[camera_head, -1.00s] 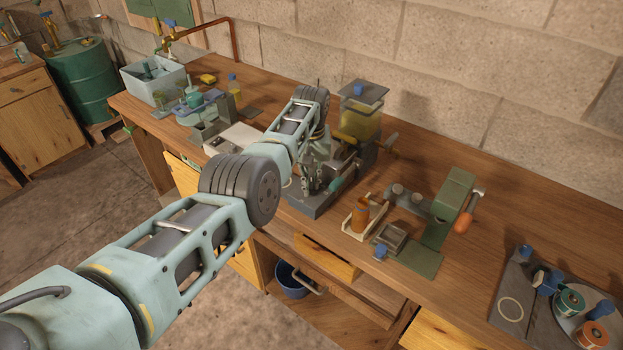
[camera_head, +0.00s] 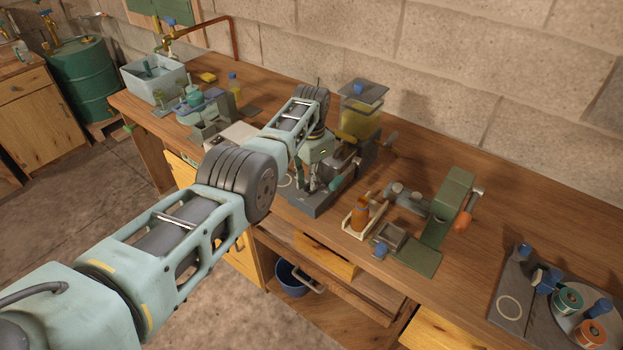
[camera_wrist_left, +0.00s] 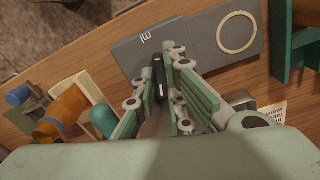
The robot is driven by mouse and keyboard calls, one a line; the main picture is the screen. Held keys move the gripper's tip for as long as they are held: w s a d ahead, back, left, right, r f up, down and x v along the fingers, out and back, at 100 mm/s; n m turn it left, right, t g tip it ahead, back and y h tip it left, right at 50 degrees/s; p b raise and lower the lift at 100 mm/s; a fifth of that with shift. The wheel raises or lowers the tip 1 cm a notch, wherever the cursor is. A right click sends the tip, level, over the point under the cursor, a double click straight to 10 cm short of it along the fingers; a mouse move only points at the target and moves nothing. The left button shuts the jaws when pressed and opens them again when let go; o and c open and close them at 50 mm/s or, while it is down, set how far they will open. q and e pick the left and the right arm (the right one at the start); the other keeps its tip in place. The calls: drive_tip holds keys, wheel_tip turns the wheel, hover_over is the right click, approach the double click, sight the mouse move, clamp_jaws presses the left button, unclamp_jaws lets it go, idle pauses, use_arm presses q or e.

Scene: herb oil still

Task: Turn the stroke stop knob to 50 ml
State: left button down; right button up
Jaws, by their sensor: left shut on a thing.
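The filling machine stands on the bench in the head view, with a clear hopper of yellow liquid (camera_head: 360,122) above its grey base (camera_head: 308,203). My left gripper (camera_head: 316,182) is low at the front of this machine, pointing down. In the left wrist view its fingers (camera_wrist_left: 162,88) are closed around a small dark part (camera_wrist_left: 158,72), which looks like the stroke stop knob. The fingers hide most of it, and I cannot read any scale or setting. A teal handle end (camera_wrist_left: 104,122) is beside the fingers. My right gripper is not in view.
A green press with an orange handle (camera_head: 463,220) is farther right. The grey base plate has a pale ring (camera_wrist_left: 237,32). A drawer is open below the bench front.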

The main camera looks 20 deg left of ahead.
use_arm(q)
drive_tip(key=m, duration=0.4)
drive_tip(key=shift+w+r+m, duration=0.15)
drive_tip(key=shift+m, duration=2.15)
drive_tip(key=shift+r, duration=0.1)
drive_tip(key=c, duration=1.9)
unclamp_jaws()
drive_tip(key=shift+o, duration=0.5)
wheel_tip(320, 180, up, 12)
drive_tip(key=shift+f, duration=0.2)
